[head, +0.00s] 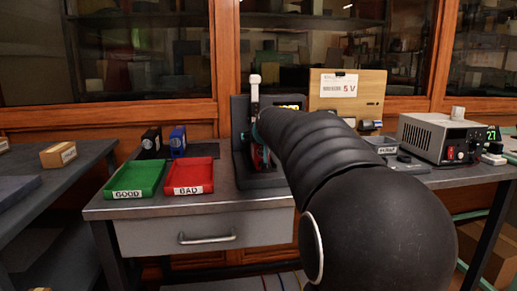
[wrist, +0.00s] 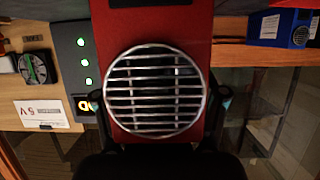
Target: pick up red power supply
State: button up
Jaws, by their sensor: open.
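The red power supply (wrist: 150,35) fills the middle of the wrist view, its round metal fan grille facing the camera. My gripper (wrist: 157,100) is open, with one dark finger at each side of the grille; I cannot tell whether either finger touches the housing. In the head view only a sliver of the red power supply (head: 259,157) shows, in front of the dark test stand (head: 240,112). My arm hides most of it and my gripper there.
A green GOOD tray (head: 134,180) and a red BAD tray (head: 190,177) lie on the bench's left. A black unit (head: 151,140) and a blue unit (head: 178,140) stand behind them. A grey bench instrument (head: 440,136) stands at right. The wooden 5 V box (head: 346,92) is behind.

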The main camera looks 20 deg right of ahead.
jog(key=shift+c, duration=0.3)
grip_shut()
jog(key=shift+r, duration=0.1)
jog(key=shift+r, duration=0.15)
